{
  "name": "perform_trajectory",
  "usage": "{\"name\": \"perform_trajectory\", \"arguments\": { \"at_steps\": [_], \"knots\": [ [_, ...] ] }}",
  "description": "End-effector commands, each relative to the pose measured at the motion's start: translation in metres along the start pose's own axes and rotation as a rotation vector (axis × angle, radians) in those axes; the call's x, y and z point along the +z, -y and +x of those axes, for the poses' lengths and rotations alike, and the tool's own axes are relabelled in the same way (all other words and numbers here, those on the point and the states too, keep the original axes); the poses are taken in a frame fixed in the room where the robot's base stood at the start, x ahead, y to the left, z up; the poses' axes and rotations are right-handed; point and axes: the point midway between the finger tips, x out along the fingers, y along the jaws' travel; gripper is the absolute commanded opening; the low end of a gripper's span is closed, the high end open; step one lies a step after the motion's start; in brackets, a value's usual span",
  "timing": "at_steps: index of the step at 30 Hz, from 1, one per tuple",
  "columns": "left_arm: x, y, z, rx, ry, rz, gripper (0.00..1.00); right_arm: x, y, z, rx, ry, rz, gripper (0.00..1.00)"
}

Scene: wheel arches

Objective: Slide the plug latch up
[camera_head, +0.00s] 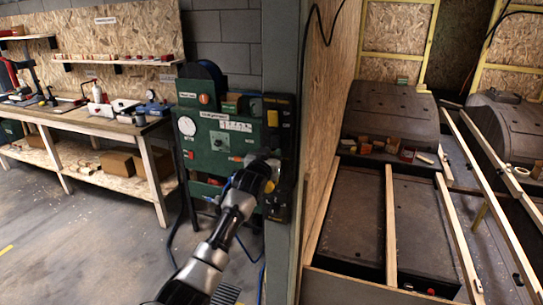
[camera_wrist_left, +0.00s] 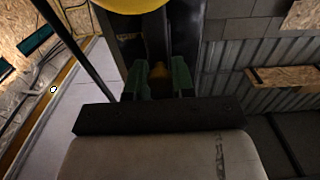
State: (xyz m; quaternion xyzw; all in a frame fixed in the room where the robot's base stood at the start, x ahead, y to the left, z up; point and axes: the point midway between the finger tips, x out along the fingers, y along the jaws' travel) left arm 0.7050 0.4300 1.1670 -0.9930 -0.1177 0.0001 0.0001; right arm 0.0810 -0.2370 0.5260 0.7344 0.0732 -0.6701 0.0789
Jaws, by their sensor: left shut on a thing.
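A tall black panel (camera_head: 283,135) with yellow parts is mounted on the grey post. My left gripper (camera_head: 271,174) reaches up to the lower part of this panel and hides part of it. In the left wrist view the two green fingers (camera_wrist_left: 163,82) are closed around a small orange-yellow piece (camera_wrist_left: 158,74), which looks like the plug latch. Most of this piece is hidden between the fingers. A larger yellow rounded part (camera_wrist_left: 135,4) shows at the top edge of the wrist view. My right gripper is in neither view.
A green machine (camera_head: 215,135) with dials stands just left of the post (camera_head: 283,60). A workbench (camera_head: 90,120) with tools stands at the far left. Right of the post is a bay with dark wheel arches (camera_head: 392,120) and wooden battens (camera_head: 390,220). The floor at left is clear.

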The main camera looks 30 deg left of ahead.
Motion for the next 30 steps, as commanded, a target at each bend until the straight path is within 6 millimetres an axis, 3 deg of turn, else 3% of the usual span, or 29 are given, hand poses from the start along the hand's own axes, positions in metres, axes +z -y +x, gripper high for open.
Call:
{"name": "perform_trajectory", "arguments": {
  "at_steps": [9,17,18,22,30],
  "knots": [
    [-0.032,0.000,0.000,0.000,-0.001,-0.001,0.00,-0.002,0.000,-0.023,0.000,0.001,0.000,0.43],
    [-0.032,0.000,0.000,0.000,-0.006,-0.001,0.00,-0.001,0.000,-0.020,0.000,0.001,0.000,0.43],
    [-0.033,0.000,0.000,0.000,-0.007,-0.001,0.30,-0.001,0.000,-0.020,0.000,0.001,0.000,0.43],
    [-0.031,0.000,0.000,0.000,-0.005,0.000,0.50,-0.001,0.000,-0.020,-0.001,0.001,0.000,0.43],
    [-0.029,0.000,0.000,0.000,-0.001,0.000,0.50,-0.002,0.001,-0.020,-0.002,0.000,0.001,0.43]
  ]
}}
